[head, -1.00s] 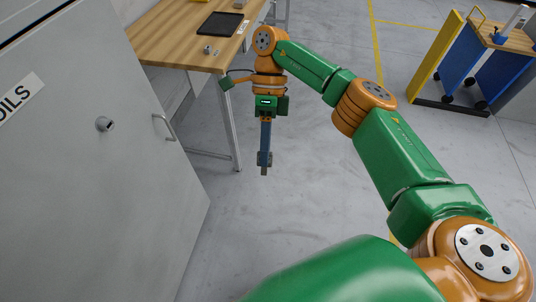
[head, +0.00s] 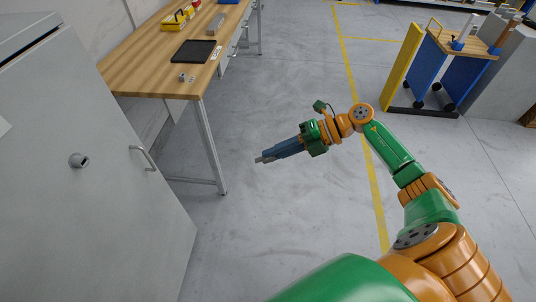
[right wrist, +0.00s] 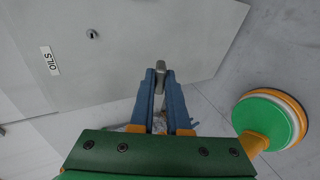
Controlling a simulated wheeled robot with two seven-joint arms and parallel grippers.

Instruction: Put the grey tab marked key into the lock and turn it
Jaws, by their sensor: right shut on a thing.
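The grey key (head: 260,160) sticks out from the tip of my right gripper (head: 272,154), which is shut on it. In the right wrist view the key (right wrist: 161,68) shows between the two blue fingers (right wrist: 160,80); its lower part is hidden by them. The lock (head: 79,160) is a small round cylinder on the grey cabinet door (head: 100,220), and it also shows in the right wrist view (right wrist: 92,33). The key is well apart from the lock, out to its right in the head view. My left gripper is not in view.
A door handle (head: 143,158) is right of the lock. A wooden workbench (head: 140,75) with a black tray (head: 194,51) stands behind. A blue trolley (head: 455,70) is far right. The floor between cabinet and arm is clear.

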